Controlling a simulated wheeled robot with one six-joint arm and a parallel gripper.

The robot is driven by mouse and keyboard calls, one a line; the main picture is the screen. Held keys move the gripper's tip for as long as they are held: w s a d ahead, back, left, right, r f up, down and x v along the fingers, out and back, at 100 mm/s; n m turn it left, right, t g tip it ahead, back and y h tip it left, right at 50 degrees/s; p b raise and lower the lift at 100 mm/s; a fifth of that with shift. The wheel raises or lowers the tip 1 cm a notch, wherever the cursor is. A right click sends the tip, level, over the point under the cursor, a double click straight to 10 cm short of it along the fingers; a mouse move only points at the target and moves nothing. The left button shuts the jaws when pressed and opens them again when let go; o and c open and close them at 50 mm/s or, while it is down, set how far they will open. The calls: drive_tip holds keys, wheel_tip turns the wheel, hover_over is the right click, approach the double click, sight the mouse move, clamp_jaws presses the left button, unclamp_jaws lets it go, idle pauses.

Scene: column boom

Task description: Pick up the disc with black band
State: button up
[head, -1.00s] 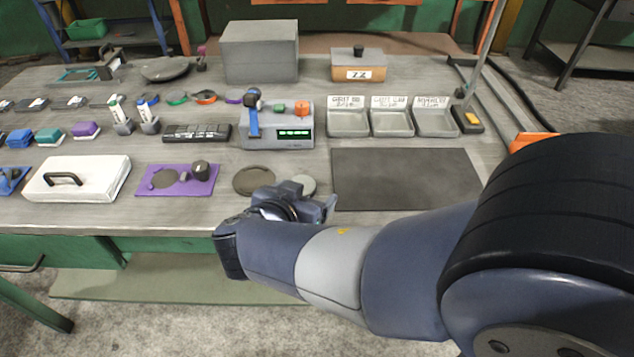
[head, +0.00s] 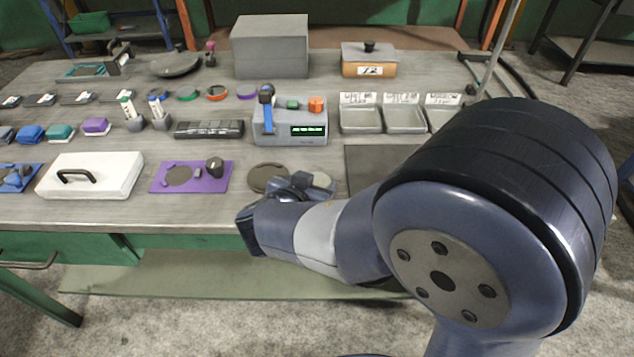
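A dark grey-brown round disc (head: 266,177) lies flat on the bench. A pale grey disc (head: 323,180) lies to its right, partly behind my gripper. I cannot make out a black band on either one. My gripper (head: 303,182) is low over the bench front, between and in front of these two discs, and overlaps both in the picture. My wrist hides its fingers, so I cannot tell if it is open, shut or touching anything. Small coloured round pieces, green (head: 188,94), orange (head: 216,93) and purple (head: 247,94), lie farther back.
A grey device with a green display (head: 309,131) stands behind the discs. A purple mat (head: 222,178) and white lidded box (head: 110,178) lie left. Labelled trays (head: 361,120) and a dark mat (head: 365,160) are right, the mat partly behind my arm. A large grey box (head: 270,50) stands behind.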

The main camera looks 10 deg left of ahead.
drive_tip(key=c, duration=0.7)
drive_tip(key=shift+r, duration=0.15)
